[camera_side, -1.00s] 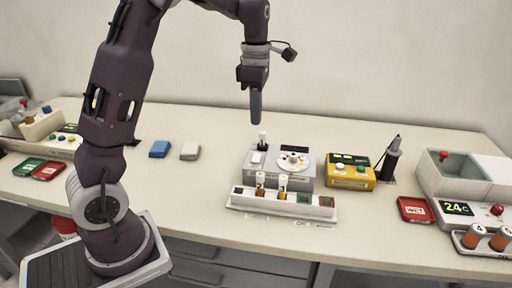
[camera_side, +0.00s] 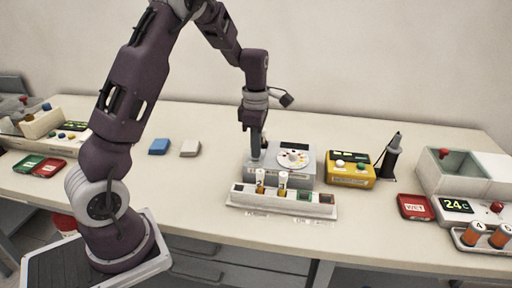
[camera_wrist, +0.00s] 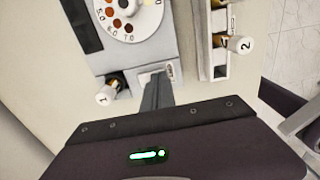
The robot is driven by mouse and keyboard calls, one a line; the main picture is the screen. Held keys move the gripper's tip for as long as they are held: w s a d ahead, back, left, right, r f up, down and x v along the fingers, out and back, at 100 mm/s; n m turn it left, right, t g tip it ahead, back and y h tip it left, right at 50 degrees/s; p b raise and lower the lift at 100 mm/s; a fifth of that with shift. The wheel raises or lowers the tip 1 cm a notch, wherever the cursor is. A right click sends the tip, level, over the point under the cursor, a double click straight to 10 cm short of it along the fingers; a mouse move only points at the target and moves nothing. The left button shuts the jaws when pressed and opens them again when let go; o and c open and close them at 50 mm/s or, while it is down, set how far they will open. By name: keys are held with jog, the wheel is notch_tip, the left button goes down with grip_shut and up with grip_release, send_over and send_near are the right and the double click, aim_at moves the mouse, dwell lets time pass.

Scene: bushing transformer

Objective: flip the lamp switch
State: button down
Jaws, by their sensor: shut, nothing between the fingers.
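The grey device (camera_side: 306,176) with a round white dial (camera_side: 292,159) stands in the middle of the bench. In the wrist view its lamp switch (camera_wrist: 158,76) is a pale rocker in a recess near the device's edge, partly hidden by my fingers. My gripper (camera_side: 256,155) is shut and empty, pointing straight down at the left part of the device. In the wrist view the fingertips (camera_wrist: 156,84) are at the switch; I cannot tell whether they touch it. A vial labelled 1 (camera_wrist: 110,92) stands close beside the fingers.
A white rack (camera_side: 270,205) with vials stands in front of the device; a vial labelled 2 (camera_wrist: 238,44) sits in it. A yellow box (camera_side: 350,170) and a black pen-like tool (camera_side: 392,157) in a holder are to the right.

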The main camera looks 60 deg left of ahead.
jog(key=shift+s+d+f, duration=0.1)
jog(key=shift+f, duration=0.1)
jog(key=shift+w+a+r, duration=0.2)
jog(key=shift+w+a, duration=0.4)
jog(key=shift+r, duration=0.15)
notch_tip(320, 180, up, 14)
jog(key=w+a, duration=0.1)
jog(key=shift+w+a, duration=0.2)
dwell(0.4)
